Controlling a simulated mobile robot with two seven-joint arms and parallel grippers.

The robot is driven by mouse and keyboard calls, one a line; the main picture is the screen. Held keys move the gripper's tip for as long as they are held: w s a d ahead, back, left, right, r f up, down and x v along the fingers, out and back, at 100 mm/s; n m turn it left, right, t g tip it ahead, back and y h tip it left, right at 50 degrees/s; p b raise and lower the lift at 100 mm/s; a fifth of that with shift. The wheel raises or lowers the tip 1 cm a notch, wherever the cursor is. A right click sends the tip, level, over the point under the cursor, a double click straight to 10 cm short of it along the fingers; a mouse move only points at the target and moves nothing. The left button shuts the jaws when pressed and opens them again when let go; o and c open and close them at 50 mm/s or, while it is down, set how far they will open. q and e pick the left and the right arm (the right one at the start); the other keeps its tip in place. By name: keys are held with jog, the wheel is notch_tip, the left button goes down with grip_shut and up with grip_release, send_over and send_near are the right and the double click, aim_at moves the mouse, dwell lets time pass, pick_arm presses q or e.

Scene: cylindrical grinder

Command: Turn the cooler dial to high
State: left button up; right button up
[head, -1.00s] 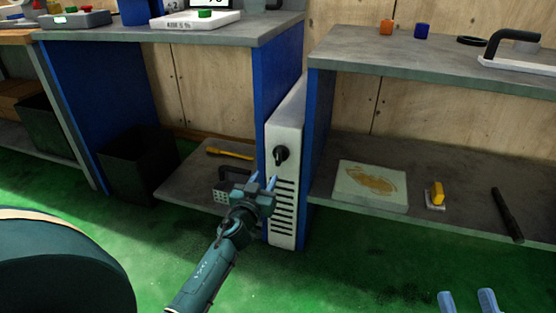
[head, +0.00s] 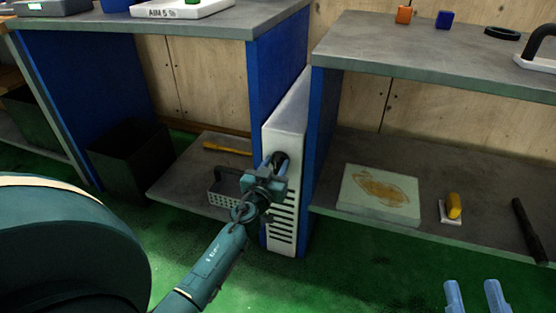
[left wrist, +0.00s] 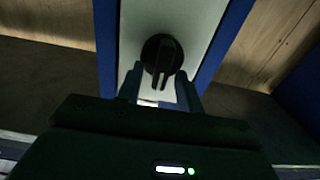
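The cooler (head: 288,120) is a narrow white upright unit with dark vent slots, standing between two blue panels. Its black dial (head: 281,160) is on the upper front face, partly hidden by my left gripper (head: 272,163) in the head view. In the left wrist view the round dial (left wrist: 162,55) has a raised grip bar, tilted slightly from vertical. The left fingers (left wrist: 160,88) are apart, one on each side of the bar's lower end. I cannot tell whether they touch it. My right gripper (head: 472,296) shows only its two spread fingertips at the bottom right, empty.
Grey benches (head: 440,55) stand on both sides of the cooler. The right lower shelf (head: 325,200) holds a stained board (head: 380,194), a yellow-handled item (head: 453,206) and a black rod (head: 529,229). A dark bin (head: 130,165) stands at left. The green floor in front is clear.

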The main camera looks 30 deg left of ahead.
pick_arm(q)
jog(key=shift+c, duration=0.3)
grip_shut()
